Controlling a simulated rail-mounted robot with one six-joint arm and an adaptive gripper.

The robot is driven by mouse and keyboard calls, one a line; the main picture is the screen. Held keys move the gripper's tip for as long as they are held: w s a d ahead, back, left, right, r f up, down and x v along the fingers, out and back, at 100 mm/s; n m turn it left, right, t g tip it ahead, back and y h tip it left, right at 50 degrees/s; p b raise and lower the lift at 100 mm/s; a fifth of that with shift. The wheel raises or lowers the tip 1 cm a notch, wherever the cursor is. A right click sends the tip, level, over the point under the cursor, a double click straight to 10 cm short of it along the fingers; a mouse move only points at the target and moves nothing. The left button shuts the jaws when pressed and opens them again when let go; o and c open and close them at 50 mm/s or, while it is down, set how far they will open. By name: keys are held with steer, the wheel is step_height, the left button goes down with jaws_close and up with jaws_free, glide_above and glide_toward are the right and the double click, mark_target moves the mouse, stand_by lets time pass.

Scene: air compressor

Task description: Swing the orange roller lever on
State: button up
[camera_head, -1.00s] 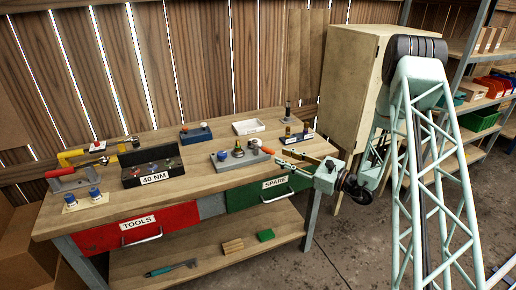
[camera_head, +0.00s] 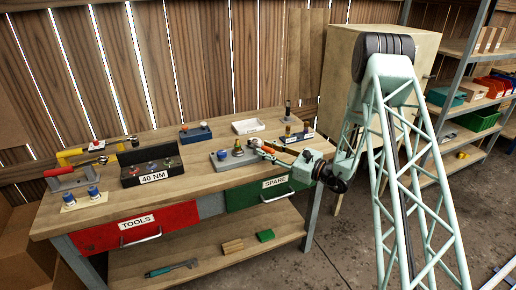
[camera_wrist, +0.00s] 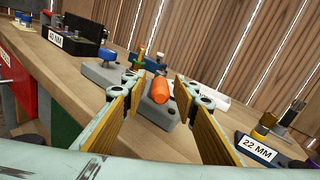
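The orange roller lever (camera_wrist: 160,90) sits on a grey base (camera_wrist: 152,112) on the bench. In the wrist view its orange roller shows in the gap between the two fingers of my gripper (camera_wrist: 157,80), with space visible on both sides. The fingers are spread and hold nothing. In the head view my gripper (camera_head: 275,155) reaches in from the right over the bench, close beside the orange roller (camera_head: 268,149), which is small and partly hidden by the fingers. How deep the roller lies between the fingertips is hard to tell.
A blue knob (camera_wrist: 108,54) and a brass fitting stand just left of the lever. A block marked 22 MM (camera_wrist: 257,149) lies to the right. The 40 NM box (camera_head: 152,170) and a red-handled tool (camera_head: 62,173) are farther left. A white tray (camera_head: 248,126) lies behind.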

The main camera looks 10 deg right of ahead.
mark_target(258, 146)
steer(key=shift+x, duration=2.25)
jaws_close()
